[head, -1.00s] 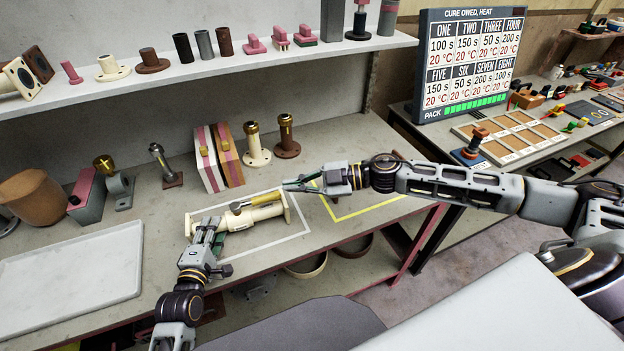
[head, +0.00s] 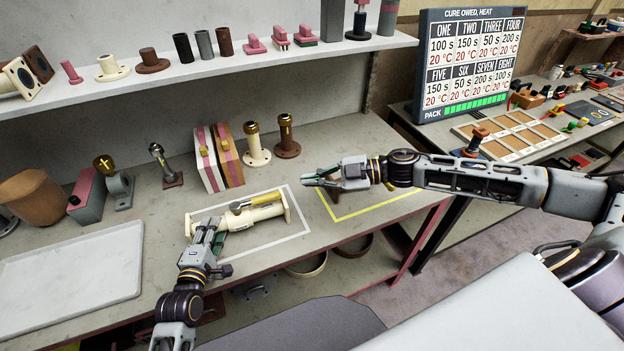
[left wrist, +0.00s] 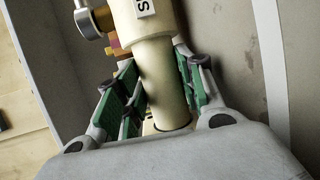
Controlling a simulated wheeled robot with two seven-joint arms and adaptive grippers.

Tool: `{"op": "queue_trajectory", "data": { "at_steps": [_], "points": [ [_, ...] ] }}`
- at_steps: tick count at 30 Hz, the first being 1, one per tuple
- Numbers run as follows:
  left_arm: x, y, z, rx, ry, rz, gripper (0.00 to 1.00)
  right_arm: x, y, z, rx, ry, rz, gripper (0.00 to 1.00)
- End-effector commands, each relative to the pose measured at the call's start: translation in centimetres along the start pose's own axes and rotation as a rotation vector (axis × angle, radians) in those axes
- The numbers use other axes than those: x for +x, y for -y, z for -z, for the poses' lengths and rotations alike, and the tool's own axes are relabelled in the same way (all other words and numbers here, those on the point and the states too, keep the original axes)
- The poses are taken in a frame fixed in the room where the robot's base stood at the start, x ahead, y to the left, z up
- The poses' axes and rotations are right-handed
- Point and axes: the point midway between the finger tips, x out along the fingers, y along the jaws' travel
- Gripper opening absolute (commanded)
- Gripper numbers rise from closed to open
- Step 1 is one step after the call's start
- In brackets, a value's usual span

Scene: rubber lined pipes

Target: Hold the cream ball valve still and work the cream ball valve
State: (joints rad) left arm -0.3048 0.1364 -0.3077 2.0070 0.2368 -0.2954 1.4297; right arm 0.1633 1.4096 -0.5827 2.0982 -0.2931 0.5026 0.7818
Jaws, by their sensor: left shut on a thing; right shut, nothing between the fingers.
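The cream ball valve (head: 264,211) lies on its side on the bench, inside the white outlined rectangle. Its lever (head: 240,206), brass-coloured at the grip, lies roughly along the body. My left gripper (head: 207,231) is shut on the valve's left pipe part, near the left flange. In the left wrist view the green finger pads (left wrist: 150,95) stand on both sides of the cream pipe (left wrist: 158,70). My right gripper (head: 312,179) is shut and empty, above the bench to the right of the valve, apart from it.
A yellow outlined area (head: 372,211) lies right of the valve, partly under my right arm. Behind stand a pink-striped block (head: 207,160), a cream post (head: 256,146) and a brown post (head: 286,137). A pale tray (head: 70,275) lies at left. A shelf (head: 200,70) runs above.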

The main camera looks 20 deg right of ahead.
Motion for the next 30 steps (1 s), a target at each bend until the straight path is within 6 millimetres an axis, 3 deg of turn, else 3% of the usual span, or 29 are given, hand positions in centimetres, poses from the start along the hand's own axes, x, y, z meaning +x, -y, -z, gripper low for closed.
{"op": "queue_trajectory", "data": {
  "at_steps": [5, 6, 11, 30],
  "points": [
    [0.0, -0.12, -0.01, 0.0, 0.0, -0.002, 0.0, 0.01, 0.0, 0.0, 0.0, 0.0, 0.0, 0.0],
    [0.0, -0.12, -0.01, 0.0, 0.0, -0.002, 0.42, 0.01, 0.0, 0.0, 0.0, 0.0, 0.0, 0.0],
    [0.0, -0.06, -0.01, 0.0, 0.0, -0.001, 0.63, 0.02, 0.01, 0.0, 0.0, 0.0, 0.0, 0.0],
    [-0.39, 0.55, -0.02, -0.001, 0.001, 0.011, 0.63, 0.03, 0.02, -0.02, 0.0, 0.0, 0.0, 0.0]
  ]
}}
